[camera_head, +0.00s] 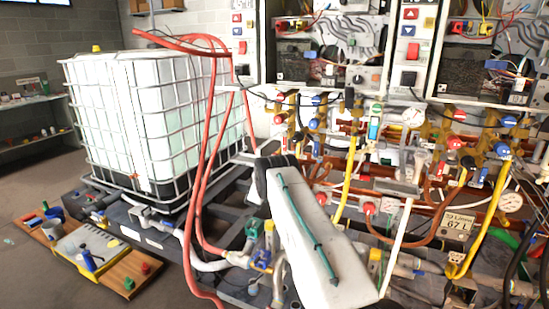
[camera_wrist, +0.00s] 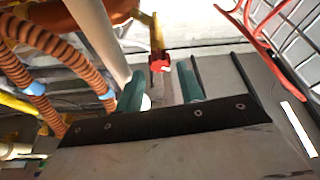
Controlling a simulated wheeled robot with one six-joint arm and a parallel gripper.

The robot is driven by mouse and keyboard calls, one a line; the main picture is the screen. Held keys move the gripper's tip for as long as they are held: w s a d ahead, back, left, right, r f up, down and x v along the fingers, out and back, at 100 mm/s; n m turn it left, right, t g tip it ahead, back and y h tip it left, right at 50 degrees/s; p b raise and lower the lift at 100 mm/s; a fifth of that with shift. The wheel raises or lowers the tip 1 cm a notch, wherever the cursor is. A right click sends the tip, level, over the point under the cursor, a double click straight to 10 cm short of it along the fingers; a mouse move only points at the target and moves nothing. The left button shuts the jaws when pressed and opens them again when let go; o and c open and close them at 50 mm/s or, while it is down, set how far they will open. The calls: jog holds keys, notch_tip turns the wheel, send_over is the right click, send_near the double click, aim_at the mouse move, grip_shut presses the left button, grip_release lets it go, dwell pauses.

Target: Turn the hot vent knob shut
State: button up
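In the wrist view my gripper (camera_wrist: 161,82) shows two teal fingers standing apart, with a gap between them. A small red knob (camera_wrist: 158,65) with a yellow stem lies just beyond the gap, in line with it. I see no clear contact between the fingers and the knob. In the head view several red knobs show on the heater piping, among them one at the left (camera_head: 321,198) and one at the right (camera_head: 455,143). I cannot tell which is the hot vent knob. My white arm crosses the lower middle of the head view; my gripper is not clearly visible there.
Orange corrugated hoses (camera_wrist: 62,55) and a pale pipe (camera_wrist: 98,35) run close to the left of my gripper. Red cable and wire mesh are at the upper right. A caged white tank (camera_head: 150,120) stands left, with red hoses (camera_head: 203,150) beside it.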

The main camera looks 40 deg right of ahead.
jog(key=shift+x, duration=2.5)
jog(key=c, duration=0.7)
jog(key=shift+m, duration=0.3)
jog(key=m+g, duration=0.2)
jog(key=m, duration=0.1)
jog(key=m+g+h, duration=0.1)
jog(key=m+g, duration=0.1)
jog(key=m, duration=0.2)
jog(key=shift+m, duration=0.3)
jog(key=m+g, duration=0.1)
jog(key=m, duration=0.2)
jog(key=m+g, duration=0.2)
jog(key=m, duration=0.1)
jog(key=shift+m+g, duration=0.3)
jog(key=shift+m, duration=0.4)
